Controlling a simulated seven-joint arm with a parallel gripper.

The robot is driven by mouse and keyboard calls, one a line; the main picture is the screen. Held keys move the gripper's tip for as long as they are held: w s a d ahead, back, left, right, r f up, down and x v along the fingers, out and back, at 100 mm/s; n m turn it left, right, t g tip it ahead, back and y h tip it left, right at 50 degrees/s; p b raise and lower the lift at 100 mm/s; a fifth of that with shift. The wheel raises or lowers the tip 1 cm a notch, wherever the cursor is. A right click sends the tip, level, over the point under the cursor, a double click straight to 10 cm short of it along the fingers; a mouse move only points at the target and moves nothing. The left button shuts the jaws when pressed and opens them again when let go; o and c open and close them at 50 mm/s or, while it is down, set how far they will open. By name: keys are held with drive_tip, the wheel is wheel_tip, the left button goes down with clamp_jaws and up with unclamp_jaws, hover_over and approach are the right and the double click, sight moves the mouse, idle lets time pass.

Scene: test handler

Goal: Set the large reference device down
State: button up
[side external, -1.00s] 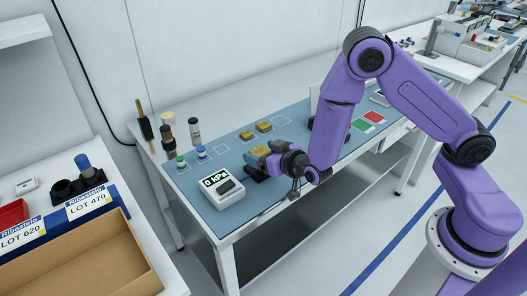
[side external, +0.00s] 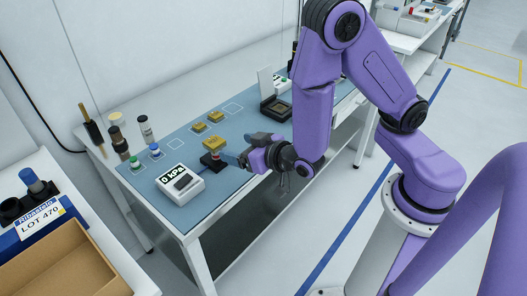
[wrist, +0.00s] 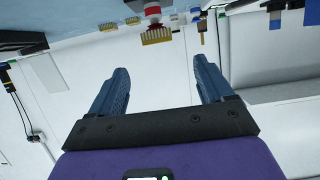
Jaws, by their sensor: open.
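A large gold block (side external: 214,144), which looks like the large reference device, sits on top of a small dark stand with a red part (side external: 212,161) on the blue mat. In the wrist view the gold block (wrist: 157,37) shows a comb-like edge, beyond my fingertips and apart from them. My gripper (side external: 236,159) is just right of the stand, with its blue fingers spread and nothing between them; the fingers also show in the wrist view (wrist: 162,75). Two smaller gold blocks (side external: 199,128) (side external: 215,116) lie farther back on the mat.
A white gauge reading 0 kPa (side external: 180,183) stands close left of the stand. Green-topped (side external: 135,162) and blue-topped (side external: 154,150) pieces stand at the left, with bottles behind. A dark open socket (side external: 275,108) is to the right. Empty outlined squares (side external: 233,107) mark the mat.

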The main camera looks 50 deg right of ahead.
drive_tip(key=v, duration=0.7)
drive_tip(key=shift+s, duration=0.3)
drive_tip(key=s+a+r+n+g+y, duration=0.1)
drive_tip(key=s+a+n+g+y, duration=0.6)
drive_tip(key=s+g, duration=0.45)
drive_tip(key=s+d+r+n+g+h, duration=0.2)
drive_tip(key=s+d+r+n, duration=0.1)
drive_tip(key=s+d, duration=0.1)
drive_tip(key=shift+s+d+h, duration=0.15)
drive_tip(key=shift+d+h, duration=0.05)
drive_tip(key=shift+h, duration=0.2)
drive_tip(key=d+r+n+h, duration=0.1)
drive_tip(key=d, duration=0.2)
drive_tip(key=d+h, duration=0.1)
drive_tip(key=d, duration=0.2)
drive_tip(key=d+r+n+h, duration=0.1)
drive_tip(key=d, duration=0.2)
drive_tip(key=shift+s+d+r+n+h, duration=0.2)
drive_tip(key=shift+d+r+n+h, duration=0.1)
drive_tip(key=shift+d+h, duration=0.1)
drive_tip(key=shift+a, duration=0.1)
